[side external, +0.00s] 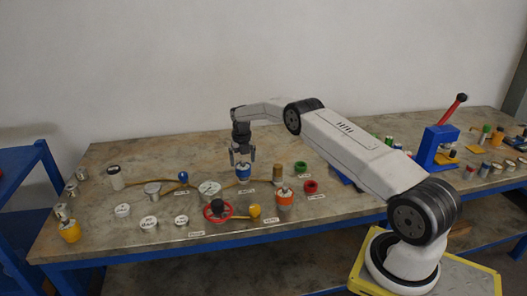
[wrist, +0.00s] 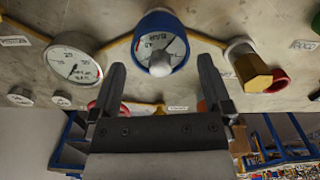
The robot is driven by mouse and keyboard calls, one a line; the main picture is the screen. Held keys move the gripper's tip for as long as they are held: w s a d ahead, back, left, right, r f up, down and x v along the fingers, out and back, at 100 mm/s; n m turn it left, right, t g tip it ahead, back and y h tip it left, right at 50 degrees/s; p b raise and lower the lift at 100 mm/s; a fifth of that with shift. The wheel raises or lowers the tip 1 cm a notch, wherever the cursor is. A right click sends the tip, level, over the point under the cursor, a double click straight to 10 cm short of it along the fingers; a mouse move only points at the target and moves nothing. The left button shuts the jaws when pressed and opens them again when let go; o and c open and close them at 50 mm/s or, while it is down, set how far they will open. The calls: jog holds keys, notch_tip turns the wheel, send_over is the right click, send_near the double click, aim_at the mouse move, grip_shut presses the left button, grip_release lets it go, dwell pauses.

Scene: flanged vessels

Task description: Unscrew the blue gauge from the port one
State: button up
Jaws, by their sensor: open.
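The blue gauge (wrist: 178,24) has a blue rim and a white dial with a needle, and a pale round knob stands in front of its face. In the side view the blue gauge (side external: 243,175) sits upright on the bench fitting, directly below my gripper (side external: 242,158). In the wrist view my gripper (wrist: 161,66) is open and empty, with one finger to each side of the gauge's lower part. The fingertips appear just above the gauge, and I see no contact. The port under the gauge is hidden by it, and its label is too small to read.
A white-faced gauge (side external: 209,188) is close on the left. A red handwheel (side external: 217,211), an orange vessel (side external: 284,198) and a brown-capped post (side external: 278,174) stand nearby. Yellow pipes (side external: 228,184) run along the bench. A blue press (side external: 436,147) is far right.

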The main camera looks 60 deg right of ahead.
jog(key=shift+r, duration=2)
